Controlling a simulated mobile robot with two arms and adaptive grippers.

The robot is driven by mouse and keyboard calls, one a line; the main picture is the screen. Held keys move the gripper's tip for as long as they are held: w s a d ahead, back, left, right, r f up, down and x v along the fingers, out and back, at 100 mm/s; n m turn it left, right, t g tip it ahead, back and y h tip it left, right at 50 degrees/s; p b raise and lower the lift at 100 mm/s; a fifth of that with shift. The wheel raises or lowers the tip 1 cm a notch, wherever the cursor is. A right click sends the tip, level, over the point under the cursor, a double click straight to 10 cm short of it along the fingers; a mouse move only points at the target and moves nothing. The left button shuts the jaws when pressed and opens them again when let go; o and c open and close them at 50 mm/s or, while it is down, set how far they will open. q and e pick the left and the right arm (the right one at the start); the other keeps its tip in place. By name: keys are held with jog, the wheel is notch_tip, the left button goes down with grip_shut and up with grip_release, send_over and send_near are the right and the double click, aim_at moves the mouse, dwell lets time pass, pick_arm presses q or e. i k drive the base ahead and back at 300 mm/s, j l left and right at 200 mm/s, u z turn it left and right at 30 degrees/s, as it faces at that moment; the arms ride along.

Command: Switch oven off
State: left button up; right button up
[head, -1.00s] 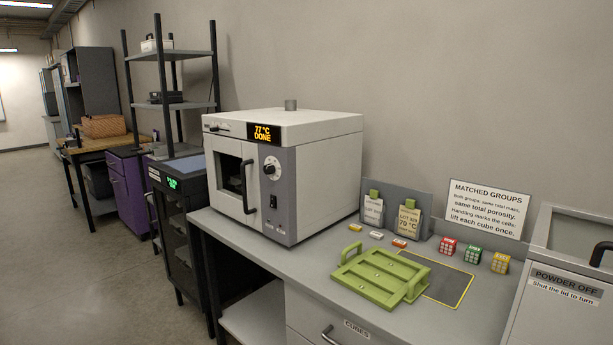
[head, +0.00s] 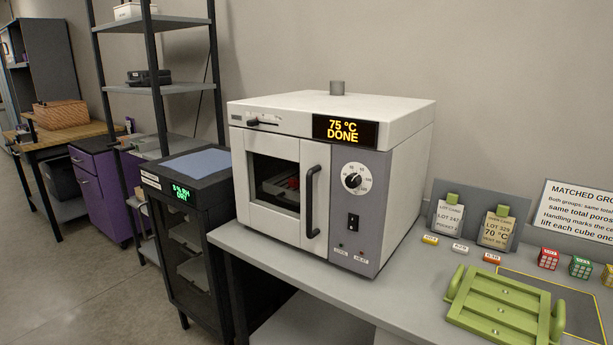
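The oven (head: 408,125) is a white and grey box on the bench, with its door (head: 271,184) shut. Its display (head: 345,131) reads 75 °C DONE. Below the display are a round dial (head: 354,178) and a black rocker switch (head: 352,222). Two small indicator lights sit under the switch; I cannot tell whether they are lit. A black vertical door handle (head: 312,201) stands left of the switch. Something reddish shows on a rack behind the door window. Neither of my grippers is in the head view.
A green tray (head: 497,309) lies on the bench at right. Lot cards (head: 496,229), small labels and coloured cubes (head: 549,258) stand behind it. A dark cabinet (head: 187,220) reading DRY stands left of the oven. The bench in front of the oven is clear.

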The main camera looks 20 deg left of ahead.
aim_at(352, 220)
jog(key=i+j, duration=0.1)
jog(key=j, duration=0.8)
jog(key=i+j, duration=0.15)
jog(key=j, duration=0.3)
jog(key=i+j, duration=0.1)
jog(key=j, duration=0.3)
jog(key=i+l, duration=0.2)
